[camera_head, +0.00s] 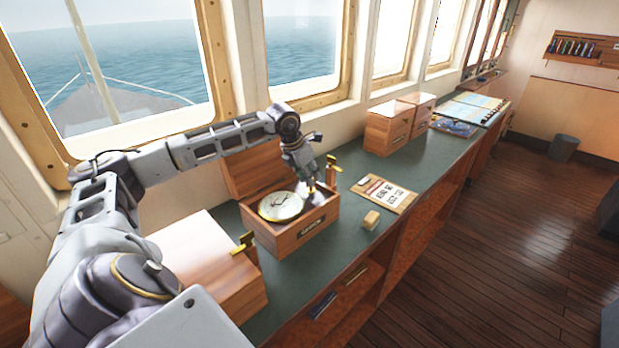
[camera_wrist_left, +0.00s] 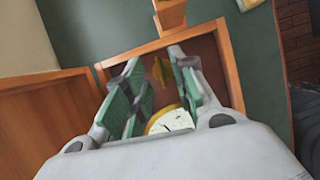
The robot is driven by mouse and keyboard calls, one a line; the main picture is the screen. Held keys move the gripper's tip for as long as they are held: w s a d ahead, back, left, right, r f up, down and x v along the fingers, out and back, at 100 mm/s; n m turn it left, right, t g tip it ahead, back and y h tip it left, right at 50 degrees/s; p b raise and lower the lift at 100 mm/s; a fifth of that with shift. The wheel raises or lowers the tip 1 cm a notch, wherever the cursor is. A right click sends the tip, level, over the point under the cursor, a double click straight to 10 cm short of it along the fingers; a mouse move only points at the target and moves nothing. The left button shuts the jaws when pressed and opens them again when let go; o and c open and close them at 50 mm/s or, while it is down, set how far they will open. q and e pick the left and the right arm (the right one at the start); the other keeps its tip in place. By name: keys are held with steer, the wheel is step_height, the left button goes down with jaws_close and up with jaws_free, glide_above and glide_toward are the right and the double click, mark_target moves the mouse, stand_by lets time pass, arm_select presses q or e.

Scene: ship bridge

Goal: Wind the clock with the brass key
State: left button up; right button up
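The clock (camera_head: 282,206), a round cream dial in a brass rim, lies face up in an open wooden box (camera_head: 300,238) with its lid raised. Part of the dial also shows in the left wrist view (camera_wrist_left: 172,123). My left gripper (camera_head: 312,184) is over the far right part of this box, pointing down. In the left wrist view its green-padded fingers (camera_wrist_left: 160,88) are apart. A brass piece that looks like the key (camera_wrist_left: 162,70) shows between them, inside the box beside the clock; no clear contact is visible. My right gripper is out of view.
A closed wooden box (camera_head: 205,262) with a brass fitting stands left of the clock box. A small wooden post with a brass top (camera_head: 332,168) stands just behind it.

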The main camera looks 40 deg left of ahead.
arm_select(q)
steer(key=v, duration=1)
steer(key=shift+s+r, duration=0.2)
steer(key=shift+r, duration=0.15)
steer(key=shift+f, duration=0.1)
stand_by(0.5)
